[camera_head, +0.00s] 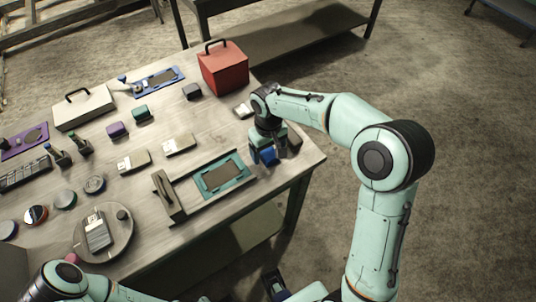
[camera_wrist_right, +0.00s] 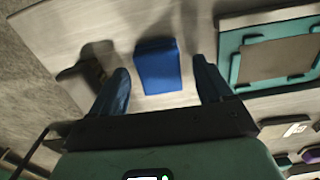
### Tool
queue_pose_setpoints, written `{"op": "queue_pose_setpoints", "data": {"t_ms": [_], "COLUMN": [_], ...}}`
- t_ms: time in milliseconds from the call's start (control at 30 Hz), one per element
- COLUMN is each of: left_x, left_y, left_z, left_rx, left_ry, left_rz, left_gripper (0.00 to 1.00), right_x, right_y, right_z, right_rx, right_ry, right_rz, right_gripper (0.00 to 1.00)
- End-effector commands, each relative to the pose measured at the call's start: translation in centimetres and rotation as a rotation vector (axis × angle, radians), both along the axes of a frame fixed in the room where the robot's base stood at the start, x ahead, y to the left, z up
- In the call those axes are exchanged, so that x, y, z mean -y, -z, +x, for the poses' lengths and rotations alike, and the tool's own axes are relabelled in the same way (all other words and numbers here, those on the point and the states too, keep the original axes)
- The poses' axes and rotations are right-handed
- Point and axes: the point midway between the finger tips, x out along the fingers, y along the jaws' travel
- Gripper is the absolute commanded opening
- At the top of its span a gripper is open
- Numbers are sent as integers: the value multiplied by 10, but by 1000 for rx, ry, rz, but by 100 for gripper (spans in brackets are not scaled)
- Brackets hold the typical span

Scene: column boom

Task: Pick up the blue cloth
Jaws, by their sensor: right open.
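The blue cloth (camera_head: 268,156) lies near the right end of the table, a small folded blue pad. In the right wrist view the blue cloth (camera_wrist_right: 158,70) sits flat on the wood between my fingers, with space on both sides. My right gripper (camera_head: 266,148) is above it, pointing down, and partly hides it in the head view. In the wrist view the right gripper (camera_wrist_right: 162,82) is open, with nothing between its fingers touching the cloth. Part of my left arm (camera_head: 65,278) shows at the lower left; its gripper is out of view.
A teal tray (camera_head: 243,180) lies left of the cloth in the head view. A dark brown item (camera_head: 293,140) is close on the other side. A red box (camera_head: 222,68) with a black handle stands at the back. Several small items cover the table's left part.

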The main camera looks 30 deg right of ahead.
Motion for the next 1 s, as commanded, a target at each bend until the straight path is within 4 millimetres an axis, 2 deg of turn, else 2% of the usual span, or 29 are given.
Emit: {"op": "queue_pose_setpoints", "data": {"t_ms": [67,267,300,467,800,1000], "left_x": [0,0,0,0,0,0], "left_y": [1,1,1,1,0,-2], "left_z": [0,0,0,0,0,1], "left_rx": [0,0,0,0,0,1], "left_ry": [0,0,0,0,0,0], "left_rz": [0,0,0,0,0,0], "left_gripper": [0,0,0,0,0,0], "right_x": [0,0,0,0,0,0], "right_y": [6,7,6,6,4,-13], "right_z": [0,0,0,0,0,1], "right_rx": [-1,0,0,1,2,5], "right_ry": [0,0,0,0,0,0], "right_rz": [0,0,0,0,0,0], "right_gripper": [79,79,75,23,22,22]}}
